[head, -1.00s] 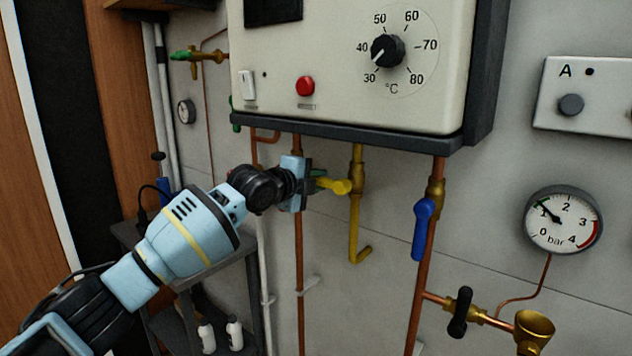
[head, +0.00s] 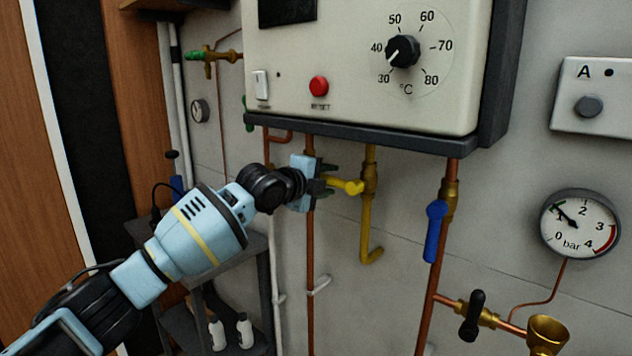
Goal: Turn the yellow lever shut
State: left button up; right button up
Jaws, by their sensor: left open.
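The yellow lever (head: 345,186) sits on a brass valve on the yellow gas pipe (head: 366,225) under the boiler. It points left, across the pipe. My left gripper (head: 328,184) is open at the lever's left end, with its dark fingers close around or beside it. I cannot tell whether the fingers touch it. Part of the lever's end is hidden by the fingers. My right gripper is not in view.
The boiler (head: 375,70) hangs just above the gripper. A blue lever (head: 434,232) points down on a copper pipe to the right. A pressure gauge (head: 580,224) and brass funnel (head: 546,335) are farther right. A shelf stands behind my arm.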

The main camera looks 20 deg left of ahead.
pick_arm(q)
jog(key=v, duration=0.7)
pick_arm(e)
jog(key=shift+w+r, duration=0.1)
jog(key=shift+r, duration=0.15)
